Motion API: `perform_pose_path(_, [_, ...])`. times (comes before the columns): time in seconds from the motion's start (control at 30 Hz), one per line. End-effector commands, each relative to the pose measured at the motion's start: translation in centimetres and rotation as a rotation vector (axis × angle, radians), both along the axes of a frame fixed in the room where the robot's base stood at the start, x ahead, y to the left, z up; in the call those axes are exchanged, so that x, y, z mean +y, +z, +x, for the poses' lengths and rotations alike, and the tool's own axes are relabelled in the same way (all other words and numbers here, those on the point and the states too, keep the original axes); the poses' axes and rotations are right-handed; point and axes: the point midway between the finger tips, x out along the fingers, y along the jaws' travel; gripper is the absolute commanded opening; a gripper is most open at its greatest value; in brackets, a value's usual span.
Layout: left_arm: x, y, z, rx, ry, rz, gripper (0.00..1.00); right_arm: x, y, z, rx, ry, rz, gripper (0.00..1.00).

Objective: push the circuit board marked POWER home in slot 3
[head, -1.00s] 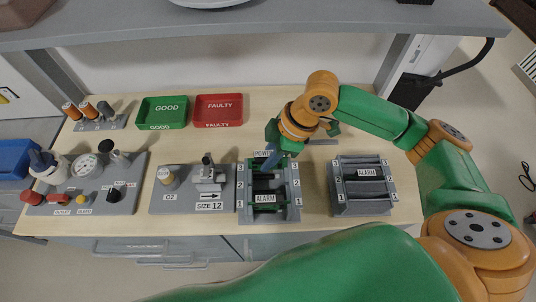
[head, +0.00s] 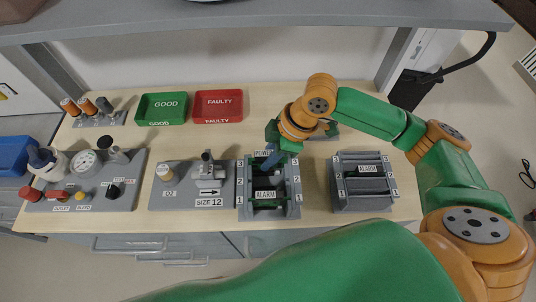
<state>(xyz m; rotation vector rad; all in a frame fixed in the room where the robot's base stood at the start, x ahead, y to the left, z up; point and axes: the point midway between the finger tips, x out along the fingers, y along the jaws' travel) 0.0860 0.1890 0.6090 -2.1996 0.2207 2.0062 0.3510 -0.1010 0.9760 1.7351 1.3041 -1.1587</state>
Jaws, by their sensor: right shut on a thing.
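The circuit board marked POWER (head: 263,153) is at the back of the left grey rack (head: 241,200), by the marks for slot 3. Only its label strip shows clearly. A board marked ALARM (head: 265,194) is in the same rack, nearer the front. My left gripper is not in view.
A second rack (head: 362,202) with another ALARM board stands to the right. The SIZE 12 panel (head: 222,192) is close on the left. Green GOOD (head: 162,108) and red FAULTY (head: 218,105) trays stand behind. An overhead shelf (head: 290,13) crosses the back.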

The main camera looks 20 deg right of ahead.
Motion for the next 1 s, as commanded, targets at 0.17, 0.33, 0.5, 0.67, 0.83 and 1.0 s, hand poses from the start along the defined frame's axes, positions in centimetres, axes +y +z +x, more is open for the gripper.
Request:
perform_pose_path(0.17, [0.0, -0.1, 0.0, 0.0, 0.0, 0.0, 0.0, 0.0, -0.1, 0.0, 0.0, 0.0, 0.0, 0.0])
perform_pose_path(0.33, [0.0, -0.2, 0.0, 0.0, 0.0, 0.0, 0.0, 0.0, -0.3, 0.0, 0.0, 0.0, 0.0, 0.0])
perform_pose_path(0.5, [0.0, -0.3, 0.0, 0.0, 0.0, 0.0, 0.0, 0.0, -0.5, 0.0, 0.0, 0.0, 0.0, 0.0])
perform_pose_path(0.67, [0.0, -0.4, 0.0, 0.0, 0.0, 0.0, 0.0, 0.0, -0.7, 0.0, 0.0, 0.0, 0.0, 0.0])
perform_pose_path(0.83, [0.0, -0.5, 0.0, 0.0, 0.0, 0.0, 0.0, 0.0, -0.9, 0.0, -0.001, 0.0, 0.0, 0.0])
perform_pose_path(1.0, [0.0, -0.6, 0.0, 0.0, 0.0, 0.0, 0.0, 0.0, -1.1, 0.0, -0.001, 0.0, 0.0, 0.0])
